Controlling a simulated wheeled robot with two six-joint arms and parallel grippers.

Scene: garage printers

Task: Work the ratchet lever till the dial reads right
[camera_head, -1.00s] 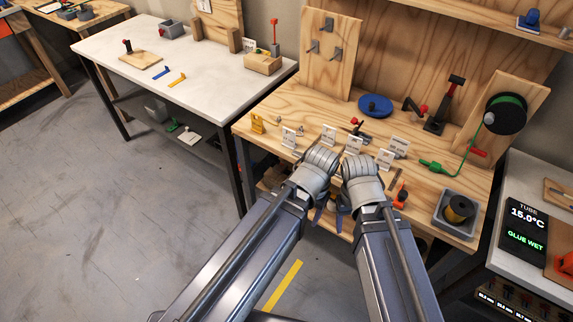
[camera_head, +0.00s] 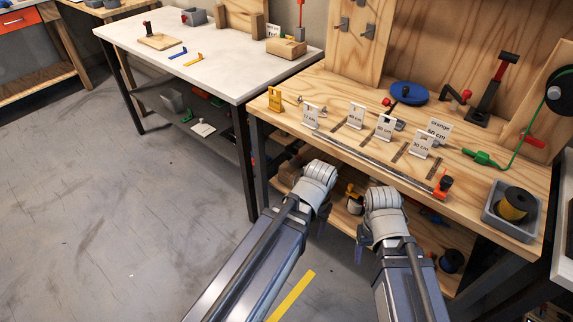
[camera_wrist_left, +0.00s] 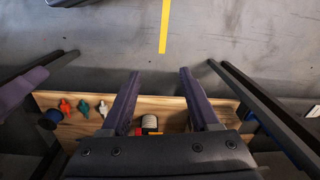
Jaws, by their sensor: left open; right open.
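A red-handled upright lever (camera_head: 300,14) stands on a small wooden block (camera_head: 286,48) at the right rear of the white table; whether it is the ratchet lever I cannot tell. A black and red lever device (camera_head: 491,92) stands at the back of the wooden bench. I can make out no dial. My left gripper (camera_head: 323,222) hangs in front of the bench's front edge, fingers pointing down. In the left wrist view its fingers (camera_wrist_left: 160,76) are apart with nothing between them. My right gripper (camera_head: 362,246) also hangs there, open, its fingers mostly hidden.
The wooden bench (camera_head: 330,84) carries white labelled stands (camera_head: 357,115), a long rail (camera_head: 365,158), a blue disc (camera_head: 409,93) and a grey tray with a spool (camera_head: 495,225). The white table (camera_head: 215,72) is left of it. Clear floor (camera_head: 100,200) lies at left.

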